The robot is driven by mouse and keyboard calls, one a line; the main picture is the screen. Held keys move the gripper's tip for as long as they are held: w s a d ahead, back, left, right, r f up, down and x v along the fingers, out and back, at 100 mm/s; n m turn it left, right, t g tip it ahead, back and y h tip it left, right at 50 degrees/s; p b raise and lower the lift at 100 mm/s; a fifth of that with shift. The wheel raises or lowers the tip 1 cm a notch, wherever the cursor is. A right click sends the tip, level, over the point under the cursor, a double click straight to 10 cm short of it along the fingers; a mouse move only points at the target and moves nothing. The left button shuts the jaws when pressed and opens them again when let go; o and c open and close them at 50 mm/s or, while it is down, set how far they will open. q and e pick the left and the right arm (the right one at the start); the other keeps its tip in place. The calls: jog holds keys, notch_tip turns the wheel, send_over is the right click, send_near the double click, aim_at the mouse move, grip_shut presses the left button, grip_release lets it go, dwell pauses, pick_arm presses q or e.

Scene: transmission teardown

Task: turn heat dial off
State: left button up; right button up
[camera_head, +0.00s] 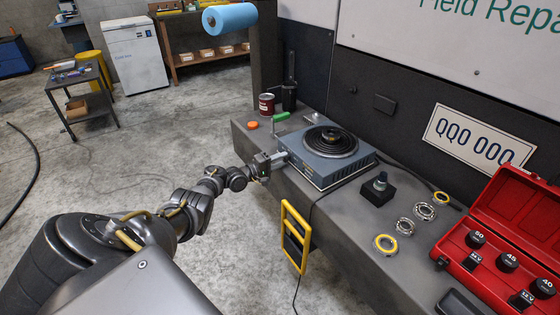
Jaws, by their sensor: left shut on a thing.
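The hot plate (322,160) is a blue-grey box with a dark round coil top, standing on the grey workbench. A dark ring-shaped part sits on the coil. My left gripper (278,157) is at the left side face of the hot plate, shut on what seems to be the heat dial. The dial itself is hidden by the fingers, so its setting cannot be read. My right gripper is not in view.
Several bearing rings (405,226) and a black block (378,189) lie on the bench (345,222) right of the hot plate. A red case (512,240) stands further right. A yellow frame (296,236) hangs at the bench's front edge. A dark red can (267,104) stands behind.

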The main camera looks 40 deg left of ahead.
pick_arm(q)
jog(key=shift+d+f+n, duration=0.1)
jog(key=shift+n, duration=0.2)
dwell(0.4)
jog(key=o, duration=1)
jog(key=shift+s, duration=0.1)
jog(key=shift+c, duration=0.2)
